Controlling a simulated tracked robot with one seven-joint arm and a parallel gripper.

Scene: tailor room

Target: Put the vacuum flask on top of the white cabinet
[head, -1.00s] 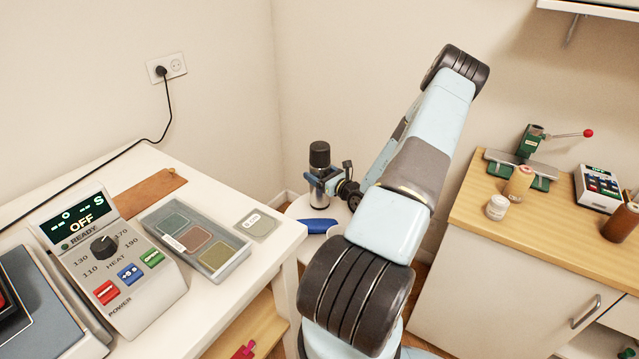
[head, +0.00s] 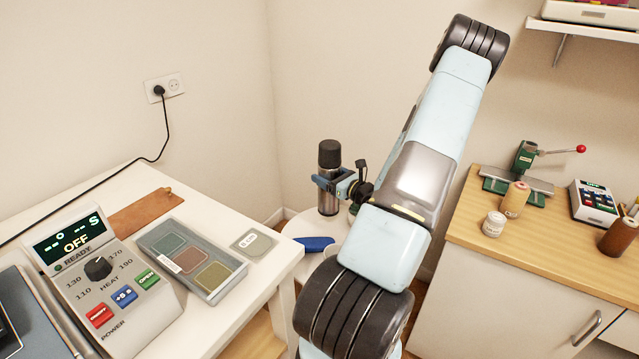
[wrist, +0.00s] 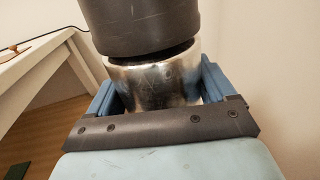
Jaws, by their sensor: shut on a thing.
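The vacuum flask (head: 329,170) is a steel cylinder with a black cap, upright at the back corner in the head view. My gripper (head: 333,184) is shut around its upper body, just below the cap. In the wrist view the flask's steel body (wrist: 150,82) sits between the blue fingers of my gripper (wrist: 155,90). My arm partly covers the area right of the flask. I cannot tell if its base still touches the round white table (head: 300,228). The white cabinet (head: 500,285), with a wooden top, stands at the right.
A shelf (head: 585,28) hangs above. A blue object (head: 314,243) lies on the round table. The white table (head: 225,310) at left carries a heat-control box (head: 105,270).

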